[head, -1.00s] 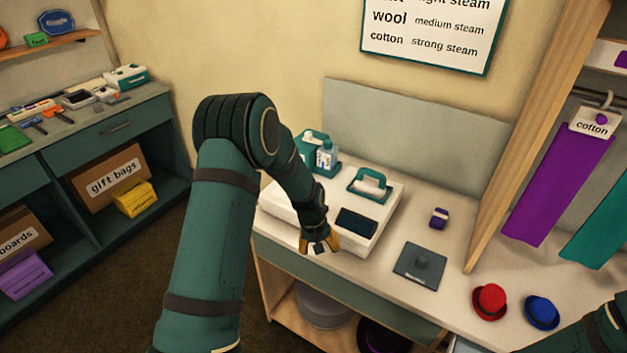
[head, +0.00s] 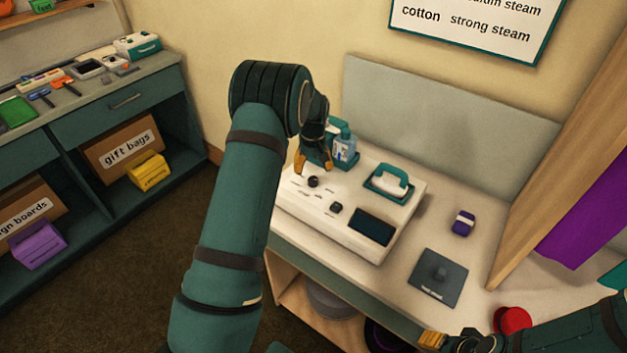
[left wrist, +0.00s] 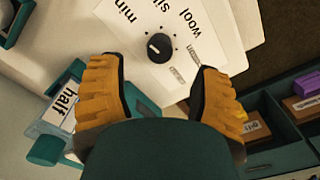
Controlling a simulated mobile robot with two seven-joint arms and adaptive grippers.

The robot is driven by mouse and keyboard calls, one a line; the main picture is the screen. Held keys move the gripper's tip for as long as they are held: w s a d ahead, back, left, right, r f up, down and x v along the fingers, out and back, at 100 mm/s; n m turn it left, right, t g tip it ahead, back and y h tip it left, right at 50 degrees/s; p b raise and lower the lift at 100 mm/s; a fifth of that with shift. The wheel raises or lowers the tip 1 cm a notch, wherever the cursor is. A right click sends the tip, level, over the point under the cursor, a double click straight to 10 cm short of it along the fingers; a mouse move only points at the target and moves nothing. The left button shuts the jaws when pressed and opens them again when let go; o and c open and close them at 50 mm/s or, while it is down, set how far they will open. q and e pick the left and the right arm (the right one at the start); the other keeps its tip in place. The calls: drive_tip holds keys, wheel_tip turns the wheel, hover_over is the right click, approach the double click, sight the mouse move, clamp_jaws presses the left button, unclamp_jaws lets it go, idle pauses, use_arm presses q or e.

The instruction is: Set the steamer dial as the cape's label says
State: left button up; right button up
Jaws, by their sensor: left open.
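The white steamer (head: 290,215) stands on the counter with two black knobs on top, a far-left one (head: 313,181) and a nearer one (head: 337,207). My left gripper (head: 314,164) is open just above and behind the far-left knob. In the left wrist view, a black dial (left wrist: 159,47) with a white mark shows beyond and between the open fingers, untouched. "min", "wool" and a partly cut-off "si…" are printed around it. The purple cape (head: 590,222) hangs at the right, its label out of view. My right gripper (head: 436,341) is at the bottom edge, its opening unclear.
The wall chart (head: 478,25) reads "cotton strong steam". A purple-and-white item (head: 463,223), a dark plate (head: 438,277) and a red hat (head: 513,319) are to the right.

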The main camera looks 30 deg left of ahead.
sight(313, 179)
use_arm(q)
drive_tip(key=shift+f, duration=2.8)
clamp_jaws()
